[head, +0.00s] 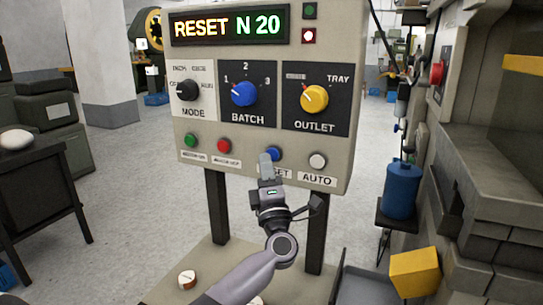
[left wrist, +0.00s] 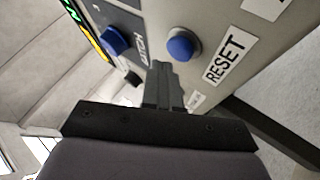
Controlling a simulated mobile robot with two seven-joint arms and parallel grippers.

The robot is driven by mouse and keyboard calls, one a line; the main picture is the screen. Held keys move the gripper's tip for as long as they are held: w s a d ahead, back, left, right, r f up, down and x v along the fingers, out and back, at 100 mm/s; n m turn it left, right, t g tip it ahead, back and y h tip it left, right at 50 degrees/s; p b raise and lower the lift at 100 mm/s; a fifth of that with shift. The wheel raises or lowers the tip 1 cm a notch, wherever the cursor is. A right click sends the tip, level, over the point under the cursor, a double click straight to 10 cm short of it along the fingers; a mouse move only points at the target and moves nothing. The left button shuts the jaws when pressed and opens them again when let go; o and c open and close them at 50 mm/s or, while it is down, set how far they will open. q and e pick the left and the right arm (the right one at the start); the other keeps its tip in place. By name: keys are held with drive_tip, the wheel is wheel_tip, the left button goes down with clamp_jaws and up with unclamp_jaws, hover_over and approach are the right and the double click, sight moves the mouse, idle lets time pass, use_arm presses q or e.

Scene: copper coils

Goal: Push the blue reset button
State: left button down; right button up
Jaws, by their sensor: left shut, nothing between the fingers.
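The blue reset button (head: 273,154) is on the lower row of the grey control panel (head: 260,140), between the red and white buttons. In the left wrist view the blue reset button (left wrist: 181,47) stands out from the panel beside its RESET label (left wrist: 224,59). My left gripper (head: 267,162) is shut and empty, its fingertips in front of the panel just left of the button in the head view. They partly cover the RESET label there. In the left wrist view the fingertips (left wrist: 160,68) appear just below and left of the button; I cannot tell whether they touch the panel. My right gripper is not in view.
The panel has a green button (head: 190,141), a red button (head: 224,146), a white button (head: 318,160) and a blue BATCH knob (head: 244,94). Its display (head: 229,25) reads "RESET N 20". A blue canister (head: 402,190) and a yellow box (head: 414,272) stand at right.

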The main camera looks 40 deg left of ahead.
use_arm(q)
drive_tip(key=shift+w, duration=0.1)
idle(0.6)
drive_tip(key=shift+w+a, duration=0.15)
drive_tip(key=shift+w, duration=0.15)
drive_tip(key=shift+w+a, duration=0.15)
drive_tip(key=shift+w, duration=0.3)
idle(0.6)
idle(0.4)
drive_tip(key=shift+s+d+p, duration=0.3)
drive_tip(key=shift+s+p, duration=0.05)
drive_tip(key=shift+s, duration=0.5)
